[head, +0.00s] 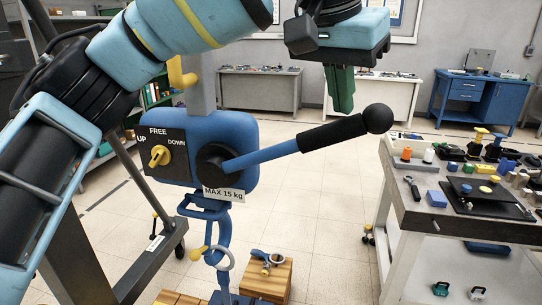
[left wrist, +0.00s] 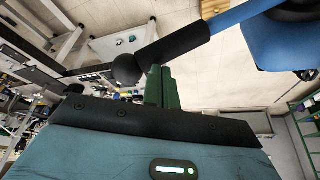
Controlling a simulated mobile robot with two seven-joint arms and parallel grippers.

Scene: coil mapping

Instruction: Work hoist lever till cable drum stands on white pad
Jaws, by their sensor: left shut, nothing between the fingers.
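The blue lever hoist (head: 236,130) hangs from a yellow hook. Its lever (head: 258,158) points right and slightly up, with a black grip (head: 330,134) and ball end. The grip also shows in the left wrist view (left wrist: 178,42). My left gripper (head: 342,108), with green fingers, is shut and empty, just above the grip; I cannot tell whether they touch. Its fingers also show in the left wrist view (left wrist: 160,72). The yellow selector knob (head: 160,155) sits among UP, FREE and DOWN; its setting is unclear. I cannot make out the cable drum or white pad. My right gripper is out of view.
A blue hook and chain (head: 217,240) hang below the hoist, near a wooden block (head: 268,283) with a tool on top. A cluttered workbench (head: 422,205) stands at right. A dark frame post (head: 150,200) stands left. Floor between hoist and bench is open.

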